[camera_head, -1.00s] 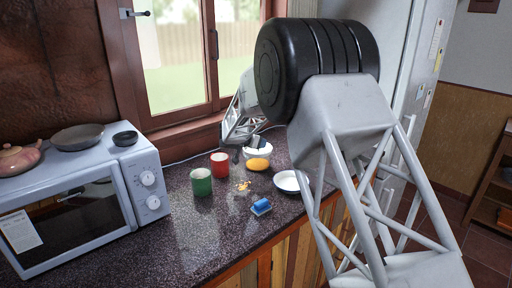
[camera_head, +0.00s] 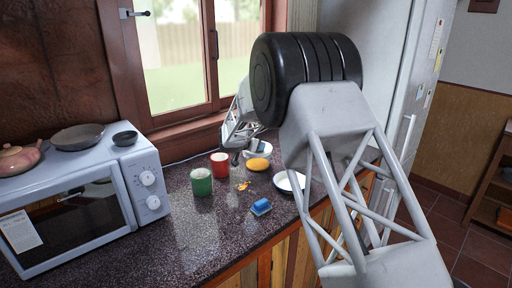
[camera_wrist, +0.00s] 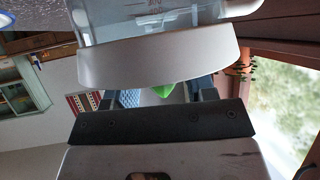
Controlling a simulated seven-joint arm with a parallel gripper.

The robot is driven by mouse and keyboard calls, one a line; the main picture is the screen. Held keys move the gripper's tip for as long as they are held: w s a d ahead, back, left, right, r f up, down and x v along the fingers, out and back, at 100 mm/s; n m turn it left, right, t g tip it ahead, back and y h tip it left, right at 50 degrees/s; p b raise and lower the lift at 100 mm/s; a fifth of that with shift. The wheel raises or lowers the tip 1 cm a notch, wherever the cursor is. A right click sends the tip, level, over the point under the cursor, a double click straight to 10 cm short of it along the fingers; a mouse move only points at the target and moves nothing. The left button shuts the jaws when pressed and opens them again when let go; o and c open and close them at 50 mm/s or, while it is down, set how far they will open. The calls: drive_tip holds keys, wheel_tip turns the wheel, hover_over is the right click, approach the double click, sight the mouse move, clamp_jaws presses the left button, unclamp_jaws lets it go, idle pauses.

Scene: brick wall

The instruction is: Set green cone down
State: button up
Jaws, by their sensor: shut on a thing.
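In the wrist view, a small piece of the green cone (camera_wrist: 164,90) shows between the fingers of my gripper (camera_wrist: 160,97). My gripper is shut on it. Most of the cone is hidden behind the wrist housing, so its tilt cannot be told. In the head view, my gripper (camera_head: 237,156) is above the far part of the dark counter (camera_head: 190,240), near the window and beside a white bowl (camera_head: 263,147). The cone cannot be made out in that view.
A red mug (camera_head: 219,165), a green mug (camera_head: 201,182), a yellow oval thing (camera_head: 258,164), a blue sponge-like thing (camera_head: 261,206) and a white plate (camera_head: 290,182) stand close together. Small orange bits (camera_head: 243,185) lie among them. A microwave (camera_head: 85,205) stands left. The front counter is clear.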

drive_tip(key=shift+f, duration=0.25)
drive_tip(key=shift+f, duration=0.1)
drive_tip(key=o, duration=1.1)
drive_tip(key=shift+f, duration=0.25)
drive_tip(key=v, duration=0.8)
idle(0.4)
